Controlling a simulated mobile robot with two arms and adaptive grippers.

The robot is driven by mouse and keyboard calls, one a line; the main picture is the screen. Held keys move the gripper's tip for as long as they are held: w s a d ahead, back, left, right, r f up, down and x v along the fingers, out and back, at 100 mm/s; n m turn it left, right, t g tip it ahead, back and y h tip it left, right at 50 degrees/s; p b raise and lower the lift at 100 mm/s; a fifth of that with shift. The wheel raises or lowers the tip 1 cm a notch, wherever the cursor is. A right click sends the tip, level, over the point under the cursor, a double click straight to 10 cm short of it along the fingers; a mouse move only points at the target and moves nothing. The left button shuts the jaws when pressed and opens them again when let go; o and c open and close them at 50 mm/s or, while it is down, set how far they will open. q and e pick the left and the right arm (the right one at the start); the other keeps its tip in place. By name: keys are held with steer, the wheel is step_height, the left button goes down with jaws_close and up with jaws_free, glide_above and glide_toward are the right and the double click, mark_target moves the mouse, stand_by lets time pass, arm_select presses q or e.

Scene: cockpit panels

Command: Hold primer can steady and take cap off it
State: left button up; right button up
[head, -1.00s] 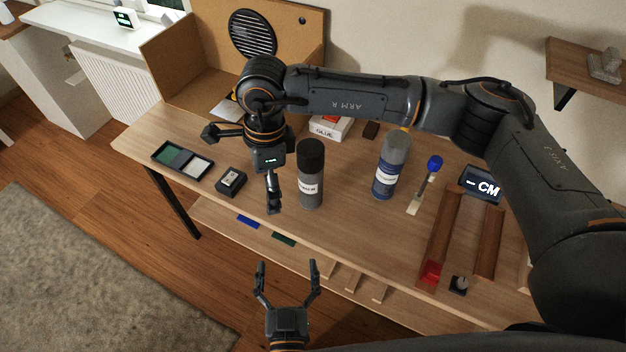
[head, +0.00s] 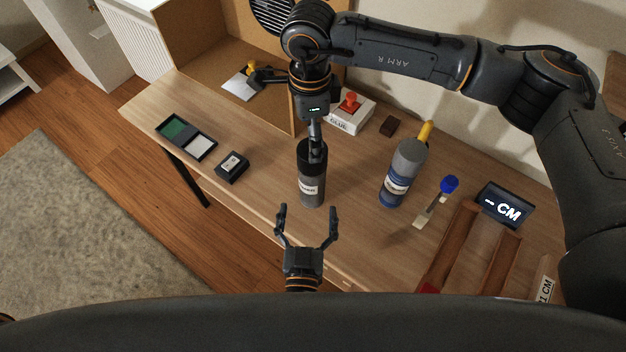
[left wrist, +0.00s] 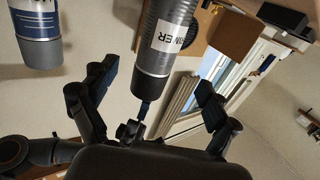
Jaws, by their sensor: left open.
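The primer can (head: 312,188) stands upright on the table, grey with a white label and a black cap (head: 303,150). In the left wrist view the primer can (left wrist: 164,45) appears inverted, between the spread fingers but beyond their tips. My left gripper (head: 307,212) is open and empty in front of the can's lower body in the head view. My right gripper (head: 285,116) has its fingers spread apart. One finger points left, and the other overlaps the cap in the picture, hiding part of it. I cannot tell whether that finger touches the cap.
A blue-and-grey can (head: 402,172) stands to the right and also shows in the left wrist view (left wrist: 38,28). A brush (head: 436,200), a display (head: 505,205) and wooden rails lie farther right. A black box (head: 232,167) is left. A glue box (head: 350,112) stands behind.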

mark_target(311, 185)
arm_select(q)
steer(key=w, duration=0.6)
steer(key=w+d, duration=0.1)
steer(key=w, duration=0.2)
steer(key=shift+w, duration=0.2)
arm_select(e)
steer(key=shift+w+d+f, duration=0.1)
steer(key=shift+w+d, duration=0.1)
steer(key=shift+w, duration=0.05)
arm_select(q)
steer(key=shift+w, duration=0.35)
arm_select(e)
steer(key=shift+a, duration=0.1)
arm_select(q)
steer(key=shift+w, duration=0.15)
